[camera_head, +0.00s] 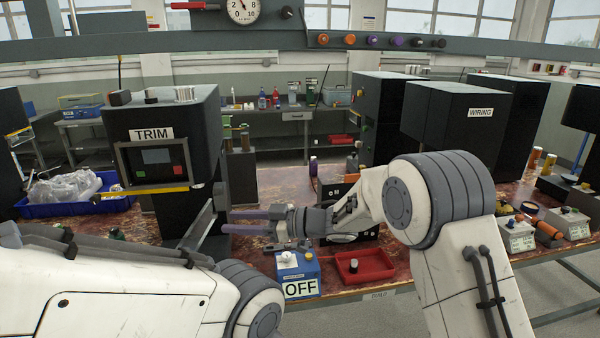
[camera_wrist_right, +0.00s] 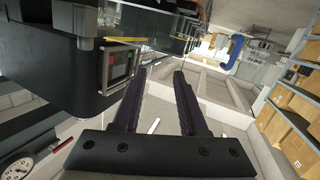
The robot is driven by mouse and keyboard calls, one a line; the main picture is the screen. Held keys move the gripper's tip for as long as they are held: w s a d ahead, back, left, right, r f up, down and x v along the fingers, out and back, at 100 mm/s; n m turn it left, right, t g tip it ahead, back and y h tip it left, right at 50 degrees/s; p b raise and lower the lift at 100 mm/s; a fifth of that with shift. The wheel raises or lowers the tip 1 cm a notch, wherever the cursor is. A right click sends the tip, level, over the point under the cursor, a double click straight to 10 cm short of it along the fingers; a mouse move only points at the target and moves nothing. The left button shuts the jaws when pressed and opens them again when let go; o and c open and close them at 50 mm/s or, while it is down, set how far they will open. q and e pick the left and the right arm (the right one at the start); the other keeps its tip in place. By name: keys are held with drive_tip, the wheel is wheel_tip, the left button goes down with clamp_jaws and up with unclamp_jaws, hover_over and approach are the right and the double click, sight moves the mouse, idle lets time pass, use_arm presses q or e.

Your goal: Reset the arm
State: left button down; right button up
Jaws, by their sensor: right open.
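My right arm comes in from the right, and its gripper (camera_head: 230,221) points left, held above the workbench in front of the black TRIM machine (camera_head: 203,130). Its two purple-grey fingers are apart with nothing between them. In the right wrist view the same gripper (camera_wrist_right: 160,74) shows open and empty, with the dark machine and its small screen (camera_wrist_right: 120,65) to the left of the fingers. My left arm's white links fill the lower left of the head view. Its gripper does not show.
A blue box labelled OFF (camera_head: 298,262) and a red tray (camera_head: 378,268) stand below my right gripper. A blue bin (camera_head: 75,210) with clear bags is at left. Black WIRING cabinets (camera_head: 455,120) stand behind my right arm. Small boxes and cylinders are at right.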

drive_tip(key=s+d+m+t+h, duration=0.4)
drive_tip(key=d+m+t+h, duration=0.2)
drive_tip(key=d+m+h, duration=0.3)
drive_tip(key=s+d+f+g+h, duration=0.2)
drive_tip(key=s+d, duration=0.2)
drive_tip(key=s, duration=0.5)
drive_tip(key=s+d+f+m+g+h, duration=0.1)
drive_tip(key=s+d+f+g+h, duration=0.1)
drive_tip(key=s, duration=0.8)
drive_tip(key=s+d+f+g+h, duration=0.2)
drive_tip(key=s+d+f+g, duration=0.2)
drive_tip(key=s, duration=0.6)
drive_tip(key=shift+d+f+m, duration=0.15)
drive_tip(key=shift+d+m, duration=0.15)
drive_tip(key=shift+d, duration=0.9)
